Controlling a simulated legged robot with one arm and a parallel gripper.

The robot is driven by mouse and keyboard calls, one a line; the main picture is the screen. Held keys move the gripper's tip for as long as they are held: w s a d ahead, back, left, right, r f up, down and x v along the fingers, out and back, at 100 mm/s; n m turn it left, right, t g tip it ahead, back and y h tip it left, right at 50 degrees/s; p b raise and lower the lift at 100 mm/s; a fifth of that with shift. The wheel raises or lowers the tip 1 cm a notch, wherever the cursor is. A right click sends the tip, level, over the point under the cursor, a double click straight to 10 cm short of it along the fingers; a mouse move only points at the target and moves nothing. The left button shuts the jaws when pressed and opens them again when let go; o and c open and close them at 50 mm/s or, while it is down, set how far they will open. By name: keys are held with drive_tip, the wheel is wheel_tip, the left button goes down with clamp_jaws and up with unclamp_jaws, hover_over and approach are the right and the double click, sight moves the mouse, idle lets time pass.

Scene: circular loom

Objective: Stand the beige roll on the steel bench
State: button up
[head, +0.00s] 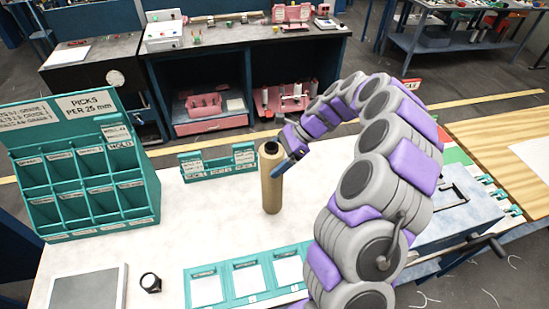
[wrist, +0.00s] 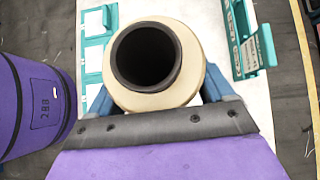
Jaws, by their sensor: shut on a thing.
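The beige roll (head: 271,185) is upright, with a dark hollow core at its top. In the head view it is over the pale top of the steel bench (head: 160,220); I cannot tell whether its base touches the surface. My gripper (head: 281,168) is shut on the roll near its upper part, coming from the right. In the wrist view the roll (wrist: 152,65) sits between the two blue fingers, seen from above into its open core. The fingertips are partly hidden behind the roll.
A teal pigeonhole rack (head: 80,165) stands at the bench's left. A teal tray with white cards (head: 247,279), a grey panel (head: 90,287) and a small black ring (head: 150,282) lie in front. Bare surface lies left of the roll.

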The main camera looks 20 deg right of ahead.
drive_tip(key=o, duration=1.5)
drive_tip(key=shift+d, duration=0.35)
drive_tip(key=shift+o, duration=1.1)
drive_tip(key=shift+d, duration=1.3)
drive_tip(key=shift+a+r, duration=0.25)
drive_tip(key=shift+a, duration=0.1)
drive_tip(key=s+d+f+p+v, duration=0.1)
drive_tip(key=d+f+v, duration=0.1)
drive_tip(key=v, duration=1.6)
drive_tip(key=s+a+r+n+g+b, duration=0.1)
drive_tip(key=s+a+r+n, duration=0.15)
drive_tip(key=a, duration=0.35)
drive_tip(key=s+a+r+n+b, duration=0.1)
drive_tip(key=s+a+n, duration=0.15)
drive_tip(key=a, duration=0.35)
drive_tip(key=s+a+f+n+g+h+b, duration=0.1)
drive_tip(key=s+a+n+h+b, duration=0.2)
drive_tip(key=s+a+n, duration=0.45)
drive_tip(key=s+d+f+n+h+b, duration=0.1)
drive_tip(key=s+f, duration=0.3)
drive_tip(key=s, duration=0.4)
drive_tip(key=s+d+f+n+h+b, duration=0.1)
drive_tip(key=s+f+n+h+b, duration=0.1)
drive_tip(key=s, duration=0.6)
drive_tip(key=s+d+f+n+h+b, duration=0.1)
drive_tip(key=s+f+n+h, duration=0.1)
drive_tip(key=s+f, duration=0.4)
drive_tip(key=shift+s+d+f+t+h, duration=0.2)
drive_tip(key=shift+s+f+t+h, duration=0.15)
drive_tip(key=shift+s, duration=0.75)
